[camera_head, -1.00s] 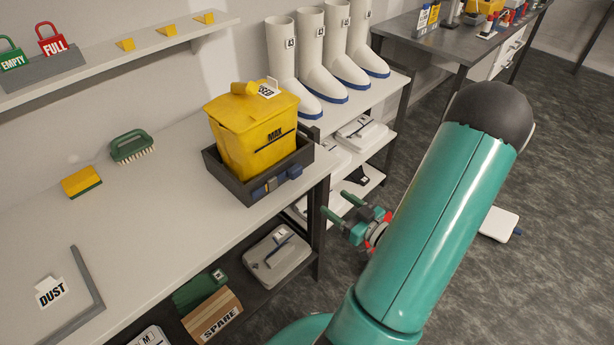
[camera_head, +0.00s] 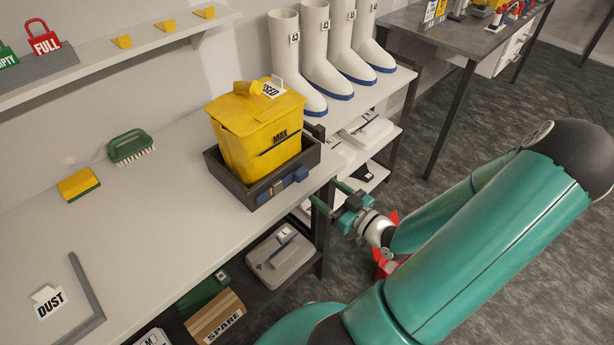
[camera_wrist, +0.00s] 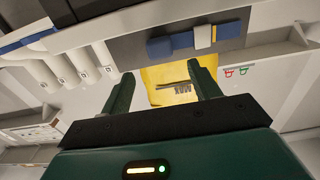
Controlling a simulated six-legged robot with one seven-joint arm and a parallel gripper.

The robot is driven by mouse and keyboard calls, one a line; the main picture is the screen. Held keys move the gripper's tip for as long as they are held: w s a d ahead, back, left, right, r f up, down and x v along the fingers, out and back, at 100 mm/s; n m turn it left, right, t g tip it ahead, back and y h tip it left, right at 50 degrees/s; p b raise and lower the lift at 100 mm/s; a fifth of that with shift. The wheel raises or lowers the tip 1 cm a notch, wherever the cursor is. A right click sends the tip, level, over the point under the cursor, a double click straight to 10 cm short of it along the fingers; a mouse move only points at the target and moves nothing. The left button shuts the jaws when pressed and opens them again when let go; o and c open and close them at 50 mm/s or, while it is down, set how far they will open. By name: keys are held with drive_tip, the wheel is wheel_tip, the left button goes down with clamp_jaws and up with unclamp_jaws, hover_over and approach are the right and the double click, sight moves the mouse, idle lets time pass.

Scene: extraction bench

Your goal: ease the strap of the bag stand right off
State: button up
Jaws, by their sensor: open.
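The bag stand (camera_head: 238,192) is a dark grey open tray near the bench's right end. A yellow bag or bin (camera_head: 250,120) marked MAX stands in it. The blue strap (camera_head: 300,174) lies across the stand's front face, with a paler piece at its middle. In the wrist view the strap (camera_wrist: 182,41) runs across the dark stand (camera_wrist: 130,48), above my fingertips in the picture. My gripper (camera_head: 334,191) is open and empty, just right of the stand near the bench's end; its two green fingers (camera_wrist: 163,80) are apart and clear of the strap.
White boots (camera_head: 318,60) stand on a rack beyond the bench. A green brush (camera_head: 131,147) and yellow sponge (camera_head: 79,184) lie left of the stand. A lower shelf holds a SPARE box (camera_head: 214,318) and a grey case (camera_head: 282,258). The front bench top is mostly clear.

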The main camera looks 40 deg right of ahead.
sight(304, 176)
drive_tip(key=w, duration=0.7)
drive_tip(key=shift+w+a, duration=0.15)
drive_tip(key=shift+w, duration=0.25)
clamp_jaws()
